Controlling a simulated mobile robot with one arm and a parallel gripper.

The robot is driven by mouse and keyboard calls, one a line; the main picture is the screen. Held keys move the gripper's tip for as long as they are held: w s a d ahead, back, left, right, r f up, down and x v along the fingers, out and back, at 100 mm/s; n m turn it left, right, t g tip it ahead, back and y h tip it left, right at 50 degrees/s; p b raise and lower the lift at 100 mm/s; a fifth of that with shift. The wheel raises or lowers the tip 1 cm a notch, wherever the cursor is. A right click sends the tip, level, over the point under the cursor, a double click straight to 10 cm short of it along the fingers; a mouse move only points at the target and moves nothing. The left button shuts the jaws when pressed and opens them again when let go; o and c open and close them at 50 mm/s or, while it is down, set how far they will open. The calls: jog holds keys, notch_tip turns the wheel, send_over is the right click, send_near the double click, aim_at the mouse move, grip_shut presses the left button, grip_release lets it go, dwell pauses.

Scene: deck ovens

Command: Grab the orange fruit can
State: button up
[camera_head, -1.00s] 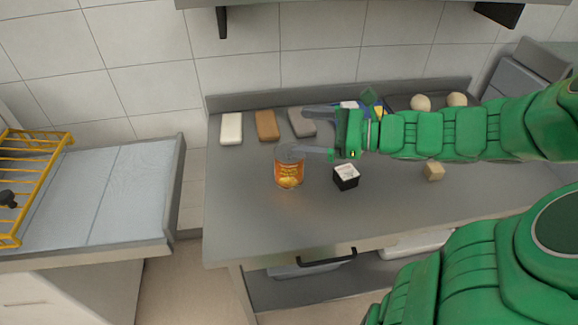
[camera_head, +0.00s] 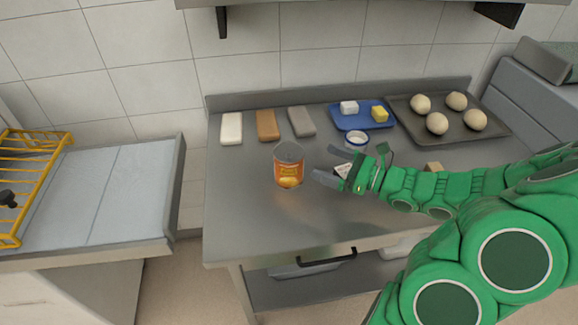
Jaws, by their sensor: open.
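The orange fruit can (camera_head: 289,171) stands upright on the steel counter, left of its middle. It has a grey metal top and an orange label. My gripper (camera_head: 322,164) is open just to the right of the can, its fingers pointing left towards it. The fingers look apart from the can, with nothing between them.
White (camera_head: 231,128), brown (camera_head: 266,125) and grey (camera_head: 301,121) blocks lie at the back left. Behind my gripper are a small white bowl (camera_head: 356,140), a blue tray (camera_head: 348,122) and a dark tray (camera_head: 458,136) with several dough balls. The counter's front left is clear.

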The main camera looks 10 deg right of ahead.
aim_at(289, 158)
notch_tip(289, 158, down, 4)
jog(key=shift+r, duration=0.15)
jog(key=shift+x, duration=6.05)
jog(key=shift+w+d, duration=0.1)
jog(key=c, duration=1.2)
jog(key=shift+c, duration=0.2)
jog(key=shift+r, duration=5)
